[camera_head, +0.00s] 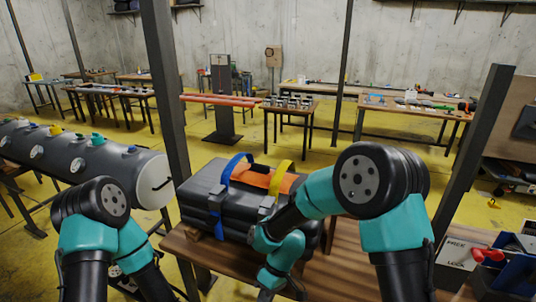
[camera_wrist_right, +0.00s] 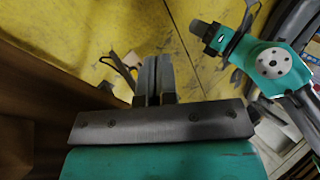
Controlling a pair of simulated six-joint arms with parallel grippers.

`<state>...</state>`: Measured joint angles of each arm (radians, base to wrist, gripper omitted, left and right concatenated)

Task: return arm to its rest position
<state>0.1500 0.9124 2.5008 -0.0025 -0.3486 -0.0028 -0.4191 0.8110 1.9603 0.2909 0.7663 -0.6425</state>
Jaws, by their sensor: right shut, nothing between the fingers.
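My right arm reaches in from the right in the head view and bends down in front of a dark packed bundle (camera_head: 207,190) on the wooden table. My right gripper (camera_wrist_right: 153,78) shows in the right wrist view with its two fingers together and nothing between them. The yellow floor lies behind the fingers. My left arm is folded low at the left of the head view, its end hidden. A teal arm with a dark end, seemingly my left gripper (camera_wrist_right: 212,38), shows at the upper right of the wrist view; its fingers are unclear.
The bundle has a blue band, a yellow band (camera_head: 290,158) and an orange top. A long grey tube (camera_head: 75,155) lies at the left. A dark post (camera_head: 165,90) rises behind the table. A red-handled tool (camera_head: 487,255) is at the right. Bare wooden tabletop (camera_head: 345,265) shows near my right arm.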

